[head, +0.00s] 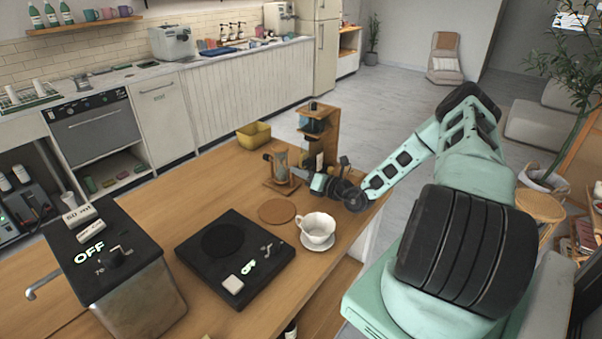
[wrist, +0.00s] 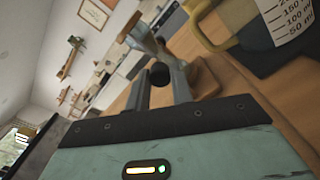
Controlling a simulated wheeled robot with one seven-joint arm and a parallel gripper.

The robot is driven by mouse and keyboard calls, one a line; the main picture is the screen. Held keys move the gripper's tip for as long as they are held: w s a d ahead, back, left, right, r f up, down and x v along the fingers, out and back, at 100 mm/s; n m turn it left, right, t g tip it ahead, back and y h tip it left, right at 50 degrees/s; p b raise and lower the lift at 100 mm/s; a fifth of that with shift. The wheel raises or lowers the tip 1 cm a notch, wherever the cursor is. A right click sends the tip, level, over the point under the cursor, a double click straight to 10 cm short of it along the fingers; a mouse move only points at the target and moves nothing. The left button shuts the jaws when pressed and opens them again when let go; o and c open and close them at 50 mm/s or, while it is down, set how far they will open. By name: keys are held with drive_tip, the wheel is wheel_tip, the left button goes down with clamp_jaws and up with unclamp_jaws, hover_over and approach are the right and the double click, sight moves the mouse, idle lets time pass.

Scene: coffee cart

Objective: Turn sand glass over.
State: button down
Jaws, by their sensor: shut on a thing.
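The sand glass (head: 281,161) is a small clear glass in a wooden stand on the wooden counter, with a dark knob on its left side in the head view. My gripper (head: 304,179) is at its right side. In the wrist view, the glass (wrist: 146,38) looks tilted by the camera angle. A black knob (wrist: 160,74) shows between the two fingers of my gripper (wrist: 162,88), which are shut on it. The sand inside is too small to read. The stand's wooden base (wrist: 205,75) is partly hidden by the right finger.
A carafe with a measuring scale (wrist: 283,40) is close on the right in the wrist view. A wooden dripper stand (head: 331,132) is behind my gripper. A yellow tub (head: 254,135), cork coaster (head: 277,211), white cup (head: 317,228) and black scale (head: 205,275) are around the sand glass.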

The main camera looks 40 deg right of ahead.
drive_tip(key=c, duration=1.2)
unclamp_jaws()
drive_tip(key=shift+c, duration=0.2)
drive_tip(key=s+b, duration=0.1)
drive_tip(key=s, duration=0.4)
drive_tip(key=s+d+b, duration=0.1)
drive_tip(key=s+b, duration=0.1)
drive_tip(key=s, duration=0.4)
drive_tip(key=s+d+b, duration=0.1)
drive_tip(key=s, duration=0.5)
drive_tip(key=shift+s+d, duration=0.15)
drive_tip(key=shift+d, duration=0.1)
